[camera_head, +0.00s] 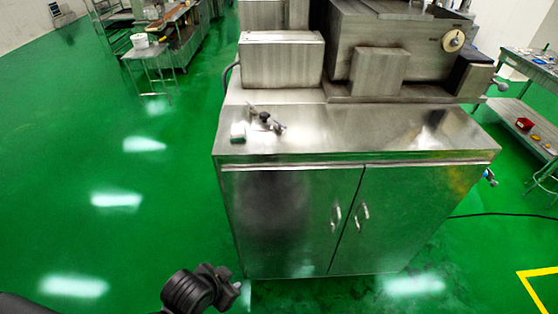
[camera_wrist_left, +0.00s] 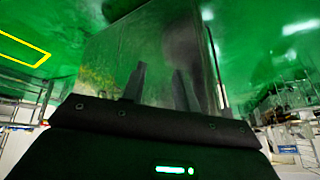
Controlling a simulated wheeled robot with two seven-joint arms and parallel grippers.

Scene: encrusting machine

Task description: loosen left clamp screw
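Small dark fittings with a knob (camera_head: 265,118) stand on the left part of the steel cabinet top in the head view. They may include the left clamp screw, but they are too small to tell. A small pale block (camera_head: 238,132) is beside them. My left gripper (camera_head: 232,288) is low at the bottom of the head view, in front of the cabinet and well away from the fittings. In the left wrist view its two fingers (camera_wrist_left: 160,84) stand apart with nothing between them. My right gripper is not in view.
The steel cabinet (camera_head: 290,215) has two shut doors with handles. Steel machine housings (camera_head: 282,60) stand at the back of its top. A side table (camera_head: 530,125) with a red container (camera_head: 524,124) is at the right.

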